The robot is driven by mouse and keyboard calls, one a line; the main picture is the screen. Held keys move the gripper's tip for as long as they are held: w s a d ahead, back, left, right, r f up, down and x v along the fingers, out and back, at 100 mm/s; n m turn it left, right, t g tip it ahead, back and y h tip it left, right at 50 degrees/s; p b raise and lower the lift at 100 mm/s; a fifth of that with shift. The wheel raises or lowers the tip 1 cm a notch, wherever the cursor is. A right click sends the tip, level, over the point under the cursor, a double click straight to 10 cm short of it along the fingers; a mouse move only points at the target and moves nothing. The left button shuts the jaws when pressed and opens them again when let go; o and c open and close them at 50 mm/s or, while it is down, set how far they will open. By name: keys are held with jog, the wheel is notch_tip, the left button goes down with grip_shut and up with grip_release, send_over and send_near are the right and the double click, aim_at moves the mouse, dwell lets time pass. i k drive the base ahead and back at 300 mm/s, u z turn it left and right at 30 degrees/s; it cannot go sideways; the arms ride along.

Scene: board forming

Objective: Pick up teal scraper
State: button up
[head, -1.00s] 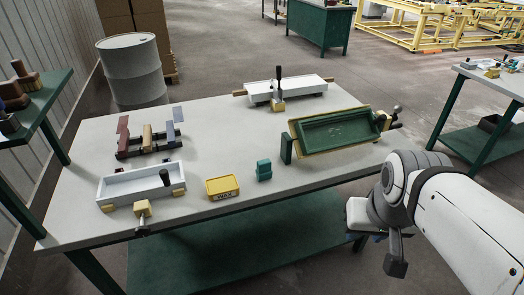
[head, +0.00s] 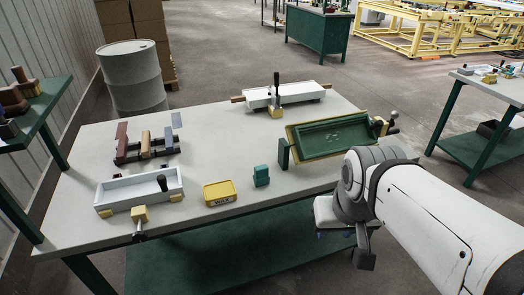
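The teal scraper (head: 261,176) stands on the grey table (head: 225,140), near the front edge and right of the yellow box marked WAX. It looks like a small block with a narrower top. My arm reaches in from the lower right, and its dark end with my gripper (head: 364,252) hangs beside the table's front right edge. My gripper is to the right of the scraper and apart from it. The fingers are too unclear to tell whether they are open or shut.
The yellow WAX box (head: 220,193) is close left of the scraper. A white tray (head: 130,190) with a clamp sits front left, a rack of scrapers (head: 147,146) behind it. A green tray (head: 330,138) stands right; a white mould (head: 285,95) lies at the back.

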aim_at(261, 178)
jog(key=i, duration=0.95)
